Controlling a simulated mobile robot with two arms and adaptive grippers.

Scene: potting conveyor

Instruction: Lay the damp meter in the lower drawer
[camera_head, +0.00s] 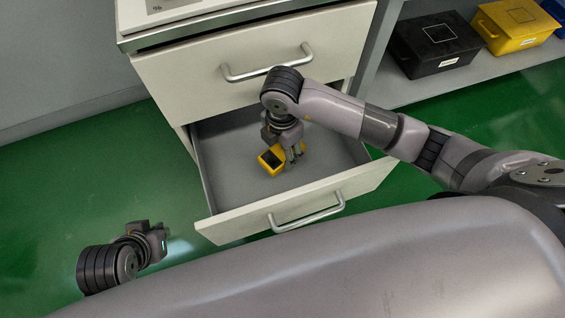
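The lower drawer (233,200) is pulled open, and its grey floor shows. A small yellow damp meter (270,161) with a dark face is inside the drawer's outline. My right gripper (294,160) points down into the drawer, with its fingers right beside the meter's right side. Whether the fingers grip the meter, and whether the meter touches the drawer floor, I cannot tell. My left gripper (163,240) is over the green floor, left of the drawer and away from it; its fingers are small and partly hidden.
The upper drawer (190,75) is shut, its handle just above my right wrist. The lower drawer's front with its handle (306,215) stands out toward me. A shelf at right holds a black box (437,45) and a yellow box (515,27). Green floor lies clear at left.

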